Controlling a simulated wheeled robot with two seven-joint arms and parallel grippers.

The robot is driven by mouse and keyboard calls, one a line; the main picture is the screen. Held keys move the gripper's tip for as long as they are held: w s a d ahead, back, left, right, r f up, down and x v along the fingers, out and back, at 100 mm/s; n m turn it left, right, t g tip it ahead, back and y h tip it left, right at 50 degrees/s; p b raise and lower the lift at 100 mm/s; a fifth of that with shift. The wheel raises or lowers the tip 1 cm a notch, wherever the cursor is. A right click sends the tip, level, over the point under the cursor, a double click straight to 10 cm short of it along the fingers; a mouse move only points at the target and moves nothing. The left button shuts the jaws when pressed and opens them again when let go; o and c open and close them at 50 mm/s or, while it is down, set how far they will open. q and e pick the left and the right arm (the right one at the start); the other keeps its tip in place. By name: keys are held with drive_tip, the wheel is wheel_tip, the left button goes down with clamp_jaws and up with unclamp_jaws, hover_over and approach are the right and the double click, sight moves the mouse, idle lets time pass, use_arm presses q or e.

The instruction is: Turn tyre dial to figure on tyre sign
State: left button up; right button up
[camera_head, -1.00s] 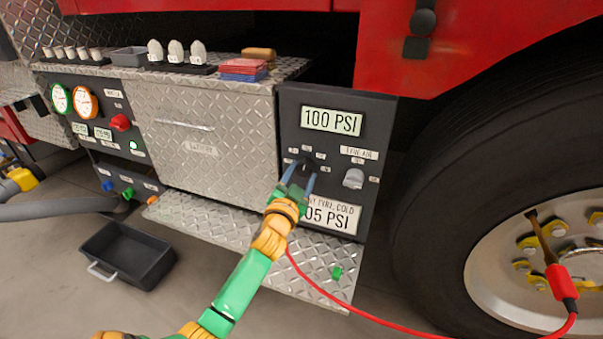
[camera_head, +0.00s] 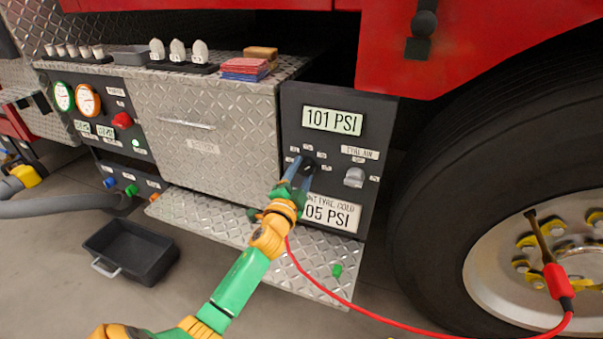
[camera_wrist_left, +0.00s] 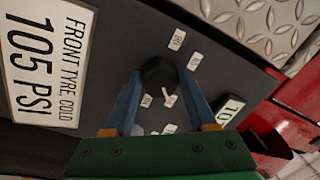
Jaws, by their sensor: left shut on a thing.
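The tyre dial (camera_wrist_left: 160,76) is a dark round knob on the dark tyre panel (camera_head: 292,112). My left gripper (camera_head: 303,168) is shut on it, one blue finger on each side, as the left wrist view (camera_wrist_left: 165,88) shows. Small number labels ring the dial; most are too small to read. The display (camera_head: 333,121) above it reads 101 PSI. The white tyre sign (camera_head: 330,216) below is partly hidden by my gripper in the head view; in the left wrist view the sign (camera_wrist_left: 42,62) reads FRONT TYRE COLD 105 PSI. My right gripper is not in view.
A grey switch (camera_head: 354,177) sits right of the dial under a tyre air label. A red hose (camera_head: 330,298) runs to the chuck at the wheel (camera_head: 557,280). A diamond-plate step (camera_head: 205,222) juts out below. A dark tray (camera_head: 130,252) lies on the floor.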

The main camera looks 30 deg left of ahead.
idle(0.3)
use_arm(q)
drive_tip(key=o, duration=1.4)
drive_tip(key=p+v, duration=0.1)
drive_tip(key=v, duration=0.6)
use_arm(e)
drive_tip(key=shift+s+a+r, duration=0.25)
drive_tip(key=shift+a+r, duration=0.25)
use_arm(q)
drive_tip(key=shift+s, duration=0.1)
